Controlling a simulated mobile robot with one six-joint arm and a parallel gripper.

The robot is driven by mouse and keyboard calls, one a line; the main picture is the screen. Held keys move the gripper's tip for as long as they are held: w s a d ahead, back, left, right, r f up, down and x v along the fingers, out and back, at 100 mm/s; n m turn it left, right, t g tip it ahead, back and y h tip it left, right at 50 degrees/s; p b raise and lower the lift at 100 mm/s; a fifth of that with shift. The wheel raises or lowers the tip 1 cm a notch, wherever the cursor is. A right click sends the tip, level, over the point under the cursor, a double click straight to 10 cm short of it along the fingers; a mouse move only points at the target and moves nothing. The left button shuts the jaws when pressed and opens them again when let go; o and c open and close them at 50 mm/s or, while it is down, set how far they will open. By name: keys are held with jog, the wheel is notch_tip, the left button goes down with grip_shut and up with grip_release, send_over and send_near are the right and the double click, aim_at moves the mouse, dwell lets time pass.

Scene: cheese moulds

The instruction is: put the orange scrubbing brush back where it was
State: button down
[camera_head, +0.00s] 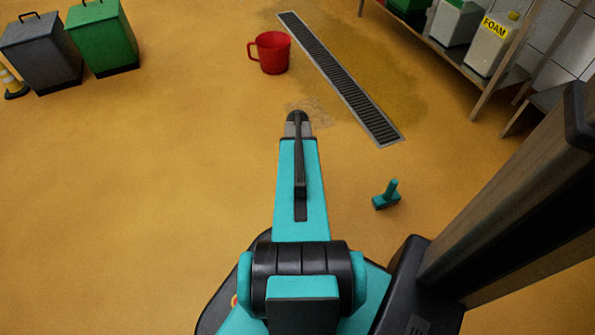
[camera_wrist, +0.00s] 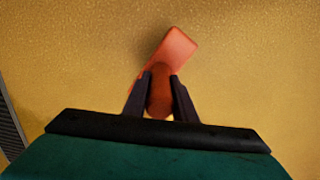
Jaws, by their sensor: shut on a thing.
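The orange scrubbing brush (camera_wrist: 176,48) shows in the wrist view. My gripper (camera_wrist: 160,82) is shut on its handle, with one dark finger on each side. The wider block of the brush extends past the fingertips, tilted up to the right, over the ochre floor. The gap between the brush and the floor cannot be judged. In the head view my arm hides the gripper and the brush.
A teal brush (camera_head: 386,195) stands on the floor right of my arm. A red jug (camera_head: 273,52) stands ahead, beside a floor drain (camera_head: 340,78). Grey (camera_head: 42,50) and green (camera_head: 103,37) bins stand far left. A shelf with canisters (camera_head: 490,45) is far right.

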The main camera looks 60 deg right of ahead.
dwell(0.3)
jog(key=shift+f+b, duration=1.05)
jog(key=shift+f, duration=0.7)
jog(key=c, duration=1.5)
grip_release()
jog(key=shift+f, duration=0.1)
jog(key=shift+o, duration=0.2)
notch_tip(320, 180, up, 12)
jog(key=p, duration=0.5)
